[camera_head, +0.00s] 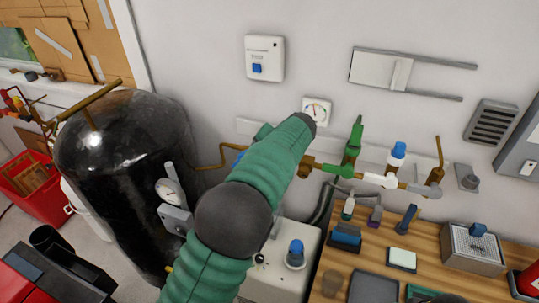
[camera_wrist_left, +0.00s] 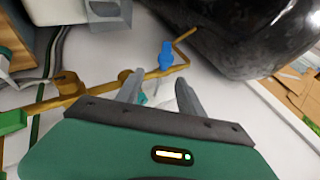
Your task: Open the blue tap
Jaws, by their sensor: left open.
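The blue tap (camera_wrist_left: 166,55) is a small blue handle on a brass pipe in the left wrist view, just beyond my fingertips. In the head view only a bit of blue (camera_head: 240,156) shows on the pipe beside my green left arm, which covers the rest. My left gripper (camera_wrist_left: 158,90) is open, its two grey fingers apart and pointing toward the tap. No contact with the handle is visible. The gripper's fingers are hidden behind the arm in the head view. My right gripper is in neither view.
A glossy black tank (camera_head: 125,165) stands left of the pipe; it also shows in the left wrist view (camera_wrist_left: 255,35). A green valve (camera_head: 354,142) and a blue-capped fitting (camera_head: 397,155) stand along the pipe to the right. A wooden worktop (camera_head: 433,240) with small items lies below.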

